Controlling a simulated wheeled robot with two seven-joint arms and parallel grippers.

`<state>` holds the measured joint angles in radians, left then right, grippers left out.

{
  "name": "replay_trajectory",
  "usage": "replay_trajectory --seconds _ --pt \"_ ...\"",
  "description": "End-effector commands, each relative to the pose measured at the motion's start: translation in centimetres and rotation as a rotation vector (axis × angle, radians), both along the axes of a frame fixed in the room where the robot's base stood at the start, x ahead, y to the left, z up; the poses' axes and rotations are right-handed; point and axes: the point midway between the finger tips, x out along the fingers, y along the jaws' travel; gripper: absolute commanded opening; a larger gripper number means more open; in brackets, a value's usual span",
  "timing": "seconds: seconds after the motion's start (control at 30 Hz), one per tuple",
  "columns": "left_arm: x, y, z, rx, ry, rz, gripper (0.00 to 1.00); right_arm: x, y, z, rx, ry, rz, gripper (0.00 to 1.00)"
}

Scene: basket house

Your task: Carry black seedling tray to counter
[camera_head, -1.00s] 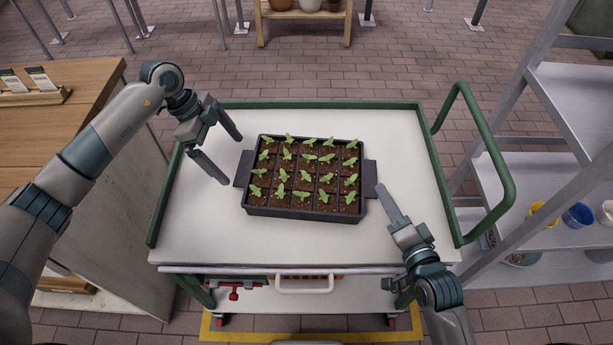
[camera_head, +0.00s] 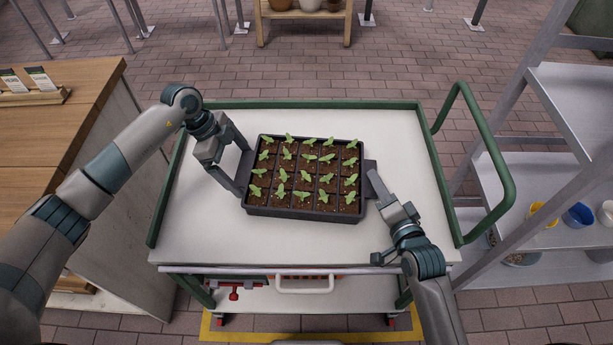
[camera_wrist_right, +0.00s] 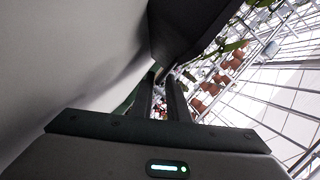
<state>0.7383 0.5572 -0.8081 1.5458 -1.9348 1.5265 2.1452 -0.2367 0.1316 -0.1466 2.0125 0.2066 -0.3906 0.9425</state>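The black seedling tray (camera_head: 305,213), with rows of green seedlings in soil, lies flat on the white-topped cart (camera_head: 300,248). It has a flat tab handle at each end. My left gripper (camera_head: 243,170) is open, with its fingers apart at the tray's left tab. My right gripper (camera_head: 372,174) is at the right tab, and its fingertip overlaps that tab in the head view. In the right wrist view, the right gripper's two fingers (camera_wrist_right: 162,85) show a narrow gap, with the dark tray side (camera_wrist_right: 190,25) beyond. Whether they touch the tab is unclear.
A wooden-topped counter (camera_head: 75,85) stands at the left beside the cart. The cart has a green rim and a green handle (camera_head: 500,180) at the right. A metal shelf (camera_head: 570,110) with several pots stands at the right. A wooden stand (camera_head: 303,28) is behind the cart.

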Motion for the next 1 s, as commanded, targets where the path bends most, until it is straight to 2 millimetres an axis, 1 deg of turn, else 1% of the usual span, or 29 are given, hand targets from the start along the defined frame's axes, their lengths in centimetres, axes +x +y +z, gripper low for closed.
replay_trajectory --seconds 0.03,0.13,0.17,1.0 --pt "0.00 0.01 0.02 0.000 0.000 0.000 0.59 -0.01 0.00 0.02 0.000 0.000 0.000 0.00" --pt "0.01 0.02 0.02 0.000 0.000 0.000 0.35 -0.01 0.00 0.02 0.000 0.000 0.000 0.00" --pt "0.01 0.01 0.03 0.000 0.000 0.000 0.31 -0.01 0.00 0.02 -0.001 0.000 0.000 0.00" --pt "0.04 0.02 0.06 0.000 -0.002 0.001 0.31 0.00 -0.04 -0.01 -0.003 0.001 -0.001 0.00"
